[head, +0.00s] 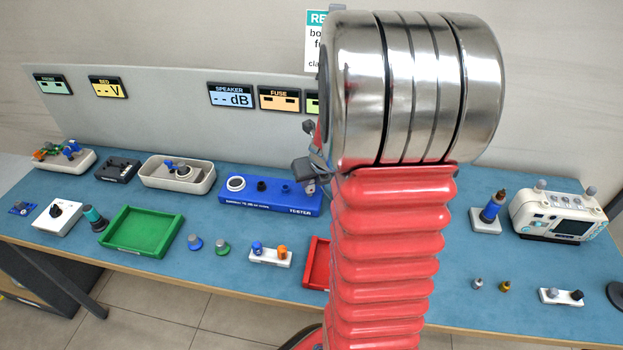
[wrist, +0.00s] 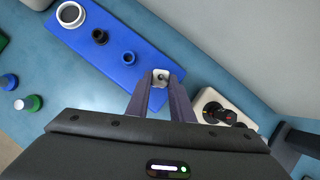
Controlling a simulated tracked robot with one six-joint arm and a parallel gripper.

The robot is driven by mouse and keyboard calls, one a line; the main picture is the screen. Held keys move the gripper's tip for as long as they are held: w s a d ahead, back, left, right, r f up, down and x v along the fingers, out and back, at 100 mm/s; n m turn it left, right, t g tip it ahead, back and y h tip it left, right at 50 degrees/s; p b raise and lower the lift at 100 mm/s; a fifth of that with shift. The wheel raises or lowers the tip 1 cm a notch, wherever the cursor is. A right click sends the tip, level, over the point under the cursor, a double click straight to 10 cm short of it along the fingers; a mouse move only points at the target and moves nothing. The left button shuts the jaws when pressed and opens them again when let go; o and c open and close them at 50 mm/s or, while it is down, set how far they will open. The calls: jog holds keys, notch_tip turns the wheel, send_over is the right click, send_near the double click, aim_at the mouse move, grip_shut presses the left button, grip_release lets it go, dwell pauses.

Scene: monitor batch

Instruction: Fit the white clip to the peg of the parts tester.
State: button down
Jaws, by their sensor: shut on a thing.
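The parts tester (head: 270,200) is a long blue block near the back of the bench. In the wrist view the tester (wrist: 85,45) carries a large white ring, a black ring and a small black post (wrist: 128,57). My gripper (wrist: 161,86) is shut on the small white clip (wrist: 161,74), which shows a dark hole. The clip is over the tester's end by the black post, apart from that post. Whether it touches the tester, and whether a peg is beneath it, I cannot tell. In the head view my gripper (head: 308,172) is partly hidden behind my arm.
A grey tray (head: 150,181) stands left of the tester. In front are a green tray (head: 118,245), a red tray (head: 314,278) and a white holder (head: 257,256) with blue and orange knobs. A white instrument (head: 540,207) stands at the right.

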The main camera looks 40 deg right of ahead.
jog(key=shift+f, duration=0.8)
dwell(0.8)
jog(key=c, duration=1.5)
grip_release()
jog(key=shift+r, duration=0.15)
jog(key=shift+v, duration=6.75)
